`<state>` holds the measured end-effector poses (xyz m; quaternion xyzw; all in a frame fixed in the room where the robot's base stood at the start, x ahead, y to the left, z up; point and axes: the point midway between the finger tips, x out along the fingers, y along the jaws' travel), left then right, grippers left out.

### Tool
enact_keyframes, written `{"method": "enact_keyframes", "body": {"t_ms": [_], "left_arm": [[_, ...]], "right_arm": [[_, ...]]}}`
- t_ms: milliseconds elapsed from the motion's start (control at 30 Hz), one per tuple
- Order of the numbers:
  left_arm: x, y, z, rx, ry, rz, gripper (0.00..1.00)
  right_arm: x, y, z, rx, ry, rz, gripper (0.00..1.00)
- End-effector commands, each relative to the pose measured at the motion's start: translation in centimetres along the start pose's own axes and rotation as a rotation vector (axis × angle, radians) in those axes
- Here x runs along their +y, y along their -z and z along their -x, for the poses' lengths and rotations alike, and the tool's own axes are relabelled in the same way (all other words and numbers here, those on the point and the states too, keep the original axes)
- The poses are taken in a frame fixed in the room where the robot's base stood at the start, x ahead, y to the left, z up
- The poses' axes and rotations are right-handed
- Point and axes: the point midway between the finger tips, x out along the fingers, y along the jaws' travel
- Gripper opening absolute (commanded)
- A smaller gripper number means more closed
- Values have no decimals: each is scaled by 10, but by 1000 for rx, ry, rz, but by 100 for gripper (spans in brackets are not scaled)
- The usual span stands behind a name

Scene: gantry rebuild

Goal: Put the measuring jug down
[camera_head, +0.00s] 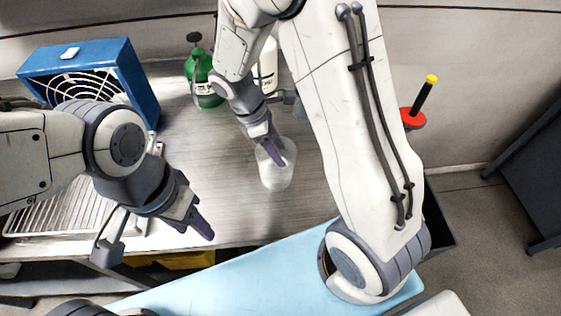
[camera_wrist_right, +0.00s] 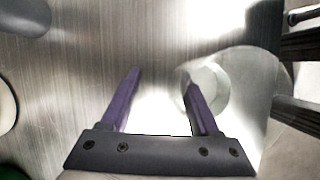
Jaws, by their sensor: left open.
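The clear measuring jug (camera_head: 276,176) is upright on or just above the metal worktop in the head view; I cannot tell if its base touches. My right gripper (camera_head: 272,155) reaches down at its rim, with a purple finger in front of the jug. In the right wrist view the jug (camera_wrist_right: 236,88) is seen from above, right of centre. The right gripper's fingers (camera_wrist_right: 160,85) stand apart there, the right one overlapping the jug's edge. Glare between them hides whether they hold a part of it. My left gripper (camera_head: 200,222) is open and empty near the worktop's front edge.
A blue fan box (camera_head: 140,90) stands at the back left, and a wire rack (camera_head: 60,215) lies at the left. A green bottle (camera_head: 205,92) and a white bottle (camera_head: 268,68) stand behind the jug. The worktop (camera_head: 185,150) left of the jug is bare.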

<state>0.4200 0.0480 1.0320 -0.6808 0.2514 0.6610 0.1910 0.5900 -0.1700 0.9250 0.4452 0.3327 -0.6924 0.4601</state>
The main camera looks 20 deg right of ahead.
Motion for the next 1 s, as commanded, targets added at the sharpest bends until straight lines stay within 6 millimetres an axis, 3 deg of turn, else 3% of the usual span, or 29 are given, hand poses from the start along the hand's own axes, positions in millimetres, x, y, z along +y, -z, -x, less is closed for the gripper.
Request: {"method": "enact_keyframes", "body": {"t_ms": [33,100,633,1000], "left_arm": [[0,0,0,0,0,0,50],[0,0,0,0,0,0,50],[0,0,0,0,0,0,50],[0,0,0,0,0,0,50]], "right_arm": [[0,0,0,0,0,0,18],[0,0,0,0,0,0,0],[0,-1,5,0,-2,1,0],[-1,-12,33,3,-4,-1,0]]}}
